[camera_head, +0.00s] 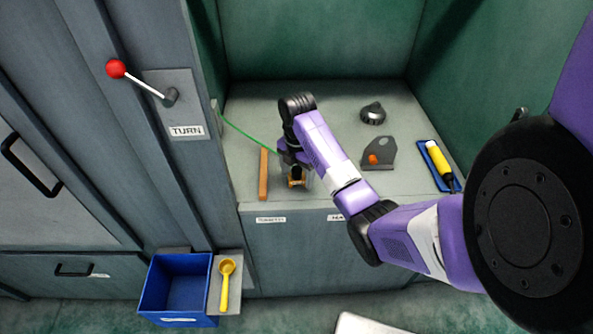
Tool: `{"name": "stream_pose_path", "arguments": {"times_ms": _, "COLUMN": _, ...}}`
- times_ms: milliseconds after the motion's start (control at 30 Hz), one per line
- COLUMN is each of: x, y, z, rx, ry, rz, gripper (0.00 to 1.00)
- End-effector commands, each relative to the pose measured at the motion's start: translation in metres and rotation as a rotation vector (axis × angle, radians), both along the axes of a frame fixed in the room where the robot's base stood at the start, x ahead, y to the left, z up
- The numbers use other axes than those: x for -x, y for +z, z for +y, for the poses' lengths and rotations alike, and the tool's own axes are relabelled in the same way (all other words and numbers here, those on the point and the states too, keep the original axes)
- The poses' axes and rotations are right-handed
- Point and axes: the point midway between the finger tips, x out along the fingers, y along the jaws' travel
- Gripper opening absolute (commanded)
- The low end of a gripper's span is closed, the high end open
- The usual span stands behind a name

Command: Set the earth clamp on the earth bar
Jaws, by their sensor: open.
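The earth bar is an orange-brown bar (263,175) lying near the left front of the grey worktop. My gripper (295,177) points down just to the right of the bar, apart from it, and is open. A small yellow-orange part (297,183), which looks like the earth clamp, shows at the fingertips. My gripper and wrist hide most of it, and I cannot tell whether the fingers touch it. A green cable (245,135) runs from the left wall toward this spot and passes behind my wrist.
On the worktop's right are a dark round knob (373,113), a grey plate with an orange spot (378,155), and a yellow torch-like tool (440,165) on a blue tray (425,150).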

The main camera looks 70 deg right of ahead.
Motion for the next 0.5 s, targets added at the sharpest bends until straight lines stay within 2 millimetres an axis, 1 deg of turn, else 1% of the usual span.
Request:
{"name": "stream_pose_path", "arguments": {"times_ms": 200, "x": 0.0001, "y": -0.0005, "z": 0.0, "rx": 0.0, "ry": 0.0, "rz": 0.0, "gripper": 0.77}}
{"name": "stream_pose_path", "arguments": {"times_ms": 367, "x": 0.0, "y": -0.0004, "z": 0.0001, "rx": 0.0, "ry": 0.0, "rz": 0.0, "gripper": 0.46}}
{"name": "stream_pose_path", "arguments": {"times_ms": 400, "x": 0.0, "y": -0.0004, "z": 0.0001, "rx": 0.0, "ry": 0.0, "rz": 0.0, "gripper": 0.38}}
{"name": "stream_pose_path", "arguments": {"times_ms": 467, "x": 0.0, "y": -0.0004, "z": 0.0001, "rx": 0.0, "ry": 0.0, "rz": 0.0, "gripper": 0.26}}
{"name": "stream_pose_path", "arguments": {"times_ms": 500, "x": 0.0, "y": -0.0004, "z": 0.0001, "rx": 0.0, "ry": 0.0, "rz": 0.0, "gripper": 0.18}}
